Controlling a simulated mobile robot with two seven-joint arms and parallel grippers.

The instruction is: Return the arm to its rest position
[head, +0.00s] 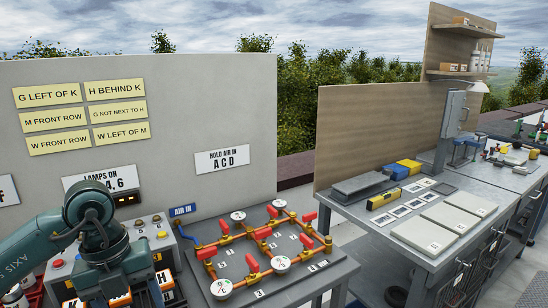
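My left arm (92,215) comes in from the lower left, a teal jointed arm bent downward. Its gripper end (118,288) points down at the bottom edge of the head view, over several orange-edged white letter blocks. One block (166,280) with a letter like H shows just to its right. The arm's own links and the picture edge hide the fingertips, so I cannot tell whether the gripper is open, shut or holding a block. My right arm and gripper are not in view.
A grey control box (160,240) with buttons stands behind the arm. To the right is a plate with orange piping, red valve handles and gauges (221,288). A grey panel (200,110) with signs rises behind. A workbench (350,212) with trays and cards stands further right.

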